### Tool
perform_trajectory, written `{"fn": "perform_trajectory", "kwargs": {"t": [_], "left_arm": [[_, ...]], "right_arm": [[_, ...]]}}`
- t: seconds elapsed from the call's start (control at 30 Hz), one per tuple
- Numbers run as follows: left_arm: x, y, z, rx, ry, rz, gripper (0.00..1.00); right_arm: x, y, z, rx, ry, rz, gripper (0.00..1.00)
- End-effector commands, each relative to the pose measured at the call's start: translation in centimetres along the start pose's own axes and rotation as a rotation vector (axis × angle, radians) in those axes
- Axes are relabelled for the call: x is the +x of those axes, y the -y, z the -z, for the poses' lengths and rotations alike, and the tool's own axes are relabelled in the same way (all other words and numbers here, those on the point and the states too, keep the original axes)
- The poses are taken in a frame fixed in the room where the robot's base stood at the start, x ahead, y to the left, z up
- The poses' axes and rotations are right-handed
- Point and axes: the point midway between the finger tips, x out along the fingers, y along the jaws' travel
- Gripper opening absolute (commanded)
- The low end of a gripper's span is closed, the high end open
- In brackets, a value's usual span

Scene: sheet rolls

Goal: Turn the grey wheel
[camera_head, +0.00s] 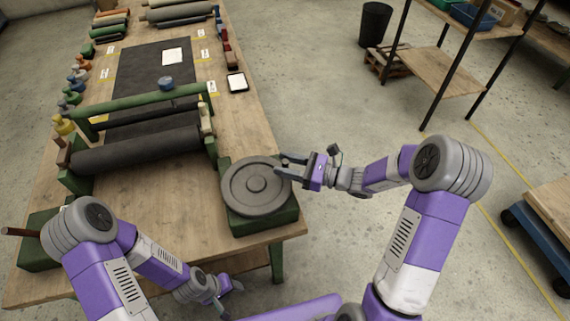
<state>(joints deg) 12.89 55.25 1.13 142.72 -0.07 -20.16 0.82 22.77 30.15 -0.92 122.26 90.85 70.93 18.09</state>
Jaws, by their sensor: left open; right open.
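My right gripper (287,166) is open at the wheel's right upper edge. Its fingers point left and reach the rim; I cannot tell whether they touch it. My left gripper (232,288) is low at the bottom of the view, in front of the table and well apart from the wheel. Its fingers are small in the picture and look spread and empty.
The wooden table (150,213) holds a green-framed roller press with a dark roller (137,150). A shelf (445,70) and a black bin (375,23) stand to the right. The floor between is clear.

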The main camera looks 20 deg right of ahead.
Motion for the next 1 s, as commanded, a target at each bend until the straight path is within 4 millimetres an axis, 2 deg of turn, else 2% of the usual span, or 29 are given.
{"fn": "perform_trajectory", "kwargs": {"t": [0.33, 0.6, 1.0], "left_arm": [[0.05, 0.01, 0.02, 0.0, 0.0, 0.0, 0.46], [0.05, 0.01, 0.02, 0.0, 0.0, 0.0, 0.46], [-0.08, -0.04, 0.01, 0.0, 0.0, 0.0, 0.46]], "right_arm": [[0.5, -0.01, -0.01, 0.0, -0.001, 0.0, 0.42], [0.47, -0.01, -0.02, 0.0, -0.001, 0.0, 0.01], [0.31, 0.18, -0.04, 0.0, 0.0, -0.008, 0.0]]}}
